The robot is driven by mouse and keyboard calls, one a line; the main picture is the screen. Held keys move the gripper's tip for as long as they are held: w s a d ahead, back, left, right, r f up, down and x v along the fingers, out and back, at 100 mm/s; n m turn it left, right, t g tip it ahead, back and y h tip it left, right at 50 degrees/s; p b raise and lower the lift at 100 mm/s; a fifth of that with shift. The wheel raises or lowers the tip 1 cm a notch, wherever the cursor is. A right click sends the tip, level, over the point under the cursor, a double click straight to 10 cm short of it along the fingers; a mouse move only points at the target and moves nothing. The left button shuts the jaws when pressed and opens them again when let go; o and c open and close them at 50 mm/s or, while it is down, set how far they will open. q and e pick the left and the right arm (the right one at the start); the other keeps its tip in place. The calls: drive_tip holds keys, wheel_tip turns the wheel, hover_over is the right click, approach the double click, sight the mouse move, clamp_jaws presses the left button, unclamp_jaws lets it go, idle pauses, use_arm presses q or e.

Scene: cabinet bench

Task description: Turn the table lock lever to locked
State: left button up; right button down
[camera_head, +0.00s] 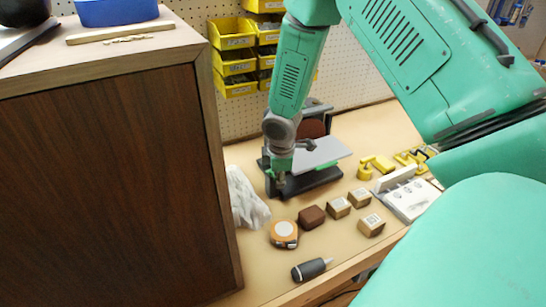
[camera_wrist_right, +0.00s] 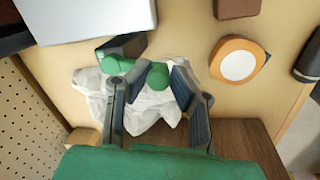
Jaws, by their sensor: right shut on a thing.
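A bench disc sander with a dark base (camera_head: 312,182), a brown disc (camera_head: 314,127) and a flat grey table (camera_head: 322,153) stands on the bench. The grey table also shows at the top left of the right wrist view (camera_wrist_right: 85,18). The green lock lever (camera_wrist_right: 118,62) is beside the table's edge there. My right gripper (camera_wrist_right: 166,72) is shut on the lever's rounded green end, with a finger on each side. In the head view my right gripper (camera_head: 278,183) reaches down at the sander's left side and hides the lever's grip. My left gripper is out of view.
A large brown cabinet (camera_head: 110,190) stands close on the left. A crumpled white bag (camera_head: 246,198) lies between it and the sander. A tape measure (camera_head: 284,233), small blocks (camera_head: 338,208) and a dark-handled tool (camera_head: 311,269) lie in front. Yellow bins (camera_head: 233,62) hang behind.

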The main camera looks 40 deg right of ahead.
drive_tip(key=shift+w+d+r+n+p, duration=0.15)
drive_tip(key=shift+d+n+p, duration=0.1)
drive_tip(key=shift+n+p, duration=0.25)
drive_tip(key=shift+d+r+n+p, duration=0.15)
drive_tip(key=shift+d+n+p, duration=0.1)
drive_tip(key=shift+n+p, duration=0.25)
drive_tip(key=shift+n, duration=0.3)
drive_tip(key=shift+f, duration=0.1)
drive_tip(key=c, duration=1.4)
unclamp_jaws()
drive_tip(key=shift+f, duration=0.15)
